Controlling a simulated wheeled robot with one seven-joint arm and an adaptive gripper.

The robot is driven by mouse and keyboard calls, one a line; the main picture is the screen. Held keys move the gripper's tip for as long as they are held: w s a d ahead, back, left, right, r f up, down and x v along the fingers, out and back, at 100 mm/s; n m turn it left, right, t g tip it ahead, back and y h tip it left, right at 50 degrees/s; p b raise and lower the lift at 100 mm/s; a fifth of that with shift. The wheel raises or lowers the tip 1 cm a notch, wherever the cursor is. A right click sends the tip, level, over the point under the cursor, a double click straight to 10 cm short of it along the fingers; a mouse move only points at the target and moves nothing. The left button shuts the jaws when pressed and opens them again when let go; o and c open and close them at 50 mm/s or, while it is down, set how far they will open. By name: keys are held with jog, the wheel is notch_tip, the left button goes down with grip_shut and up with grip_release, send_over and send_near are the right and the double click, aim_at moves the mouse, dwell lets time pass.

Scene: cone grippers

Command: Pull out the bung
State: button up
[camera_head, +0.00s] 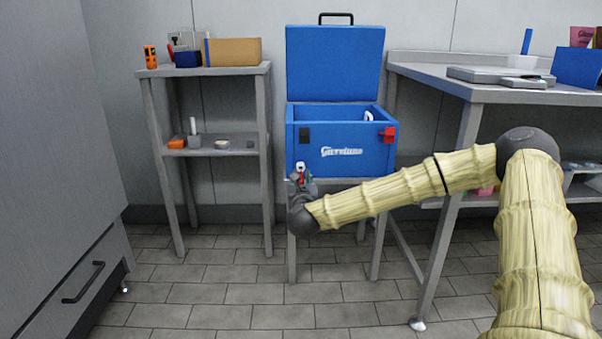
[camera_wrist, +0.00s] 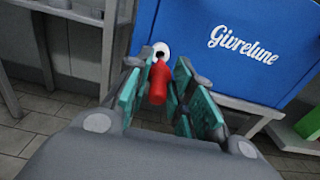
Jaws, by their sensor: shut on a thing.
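The blue cool box (camera_head: 345,139) has its lid (camera_head: 334,65) standing open. A white drain ring (camera_head: 300,166) is low at the left of its front; in the wrist view the ring (camera_wrist: 161,50) shows a dark centre. The red bung (camera_wrist: 157,84) is between the green-padded fingers of my gripper (camera_wrist: 158,78), just in front of and below the ring. I cannot tell whether its far end touches the ring. In the head view my gripper (camera_head: 302,181) is at the box's lower left corner, shut on the bung, which shows as a small red patch.
The box rests on a grey stand. A shelf unit (camera_head: 206,72) with small items stands to the left, and a steel table (camera_head: 500,92) to the right. A grey cabinet (camera_head: 55,150) fills the left edge. The tiled floor (camera_head: 220,292) in front is clear.

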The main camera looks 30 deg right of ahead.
jog(key=shift+v, duration=0.8)
dwell(0.5)
jog(key=s+a+f+n+t+y+p, duration=0.1)
jog(key=s+a+f+n+y+p, duration=0.1)
jog(key=a, duration=0.8)
jog(key=s+a+f+n+y+p, duration=0.2)
jog(key=s+a+f+y+p, duration=0.1)
jog(key=a+f, duration=0.5)
jog(key=s+a+f+n+t+y+p, duration=0.1)
jog(key=a+f+y+p, duration=0.3)
jog(key=a, duration=0.9)
jog(key=s+f+n+p, duration=0.1)
jog(key=p, duration=0.1)
jog(key=shift+s+a+t+p, duration=0.25)
jog(key=shift+s+t+p, duration=0.05)
jog(key=shift+s+p, duration=0.05)
jog(key=s+r+p, duration=0.2)
jog(key=r+p, duration=1)
jog(key=r, duration=0.1)
jog(key=s+r+p, duration=0.2)
jog(key=r+p, duration=1.1)
jog(key=r, duration=0.1)
jog(key=s+r+p, duration=0.2)
jog(key=r+p, duration=1)
jog(key=r, duration=0.2)
jog(key=shift+s+p, duration=0.1)
jog(key=shift+p, duration=0.3)
